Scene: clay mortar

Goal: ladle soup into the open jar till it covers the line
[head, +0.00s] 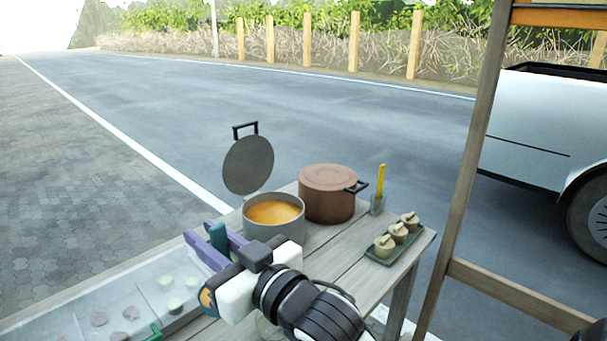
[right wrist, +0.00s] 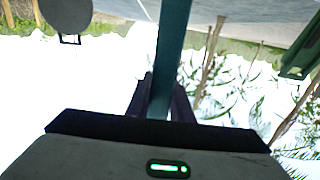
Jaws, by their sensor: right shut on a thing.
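A grey pot (head: 262,228) of orange soup (head: 274,212) stands open on the wooden table, its round grey lid (head: 248,165) raised behind it. My right gripper (head: 214,246), with purple fingers, is in front and left of the pot. It is shut on a teal handle (head: 218,236), which looks like the ladle's. The handle also crosses the right wrist view (right wrist: 171,55); the ladle's bowl does not show. A glass-like thing (head: 267,329) is mostly hidden under my right arm; I cannot tell whether it is the jar. No fill line shows. My left gripper is not in view.
A lidded brown pot (head: 327,200) stands right of the soup pot. A small glass with a yellow stick (head: 378,200) and a tray (head: 372,257) of three small pots sit at the table's right. A glass-topped case (head: 75,300) lies at the left. A wooden post (head: 465,160) rises at right.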

